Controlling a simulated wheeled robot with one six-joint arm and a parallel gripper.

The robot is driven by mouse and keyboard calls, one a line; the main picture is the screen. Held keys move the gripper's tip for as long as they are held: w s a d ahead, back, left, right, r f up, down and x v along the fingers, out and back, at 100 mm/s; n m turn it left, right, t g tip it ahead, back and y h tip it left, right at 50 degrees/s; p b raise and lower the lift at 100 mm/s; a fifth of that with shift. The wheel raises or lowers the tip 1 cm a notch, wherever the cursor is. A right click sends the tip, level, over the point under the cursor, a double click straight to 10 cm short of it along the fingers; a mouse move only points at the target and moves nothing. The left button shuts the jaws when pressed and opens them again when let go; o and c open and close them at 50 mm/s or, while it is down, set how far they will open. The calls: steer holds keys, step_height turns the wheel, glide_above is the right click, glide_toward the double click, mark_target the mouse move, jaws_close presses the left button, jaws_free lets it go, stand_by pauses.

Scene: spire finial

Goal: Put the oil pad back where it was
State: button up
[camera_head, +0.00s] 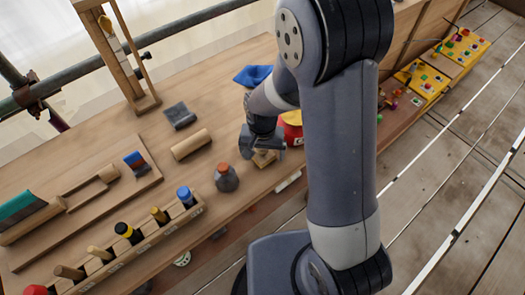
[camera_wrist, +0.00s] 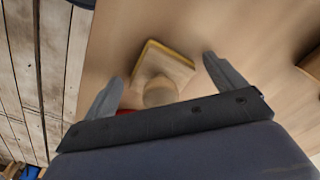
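A square wooden block with a yellowish edge and a round knob, which looks like the oil pad (camera_wrist: 170,62), rests on the wooden bench. In the head view the oil pad (camera_head: 264,159) is partly covered by my gripper (camera_head: 263,150). My gripper also shows in the wrist view (camera_wrist: 163,70), its two fingers wide apart. The knob lies between the fingers with gaps on both sides, and the fingers do not appear to touch it. The pad's underside is hidden.
A grey bottle with an orange cap (camera_head: 227,179) stands close by at the left. A wooden cylinder (camera_head: 191,144), a dark grey cloth (camera_head: 180,115) and a blue cloth (camera_head: 252,76) lie around. A red and yellow object (camera_head: 292,127) is just behind my gripper. A rack of tools (camera_head: 150,236) is nearer.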

steer(key=shift+o, duration=0.7)
steer(key=shift+r, duration=0.25)
step_height(320, 180, up, 12)
steer(key=shift+f, duration=0.1)
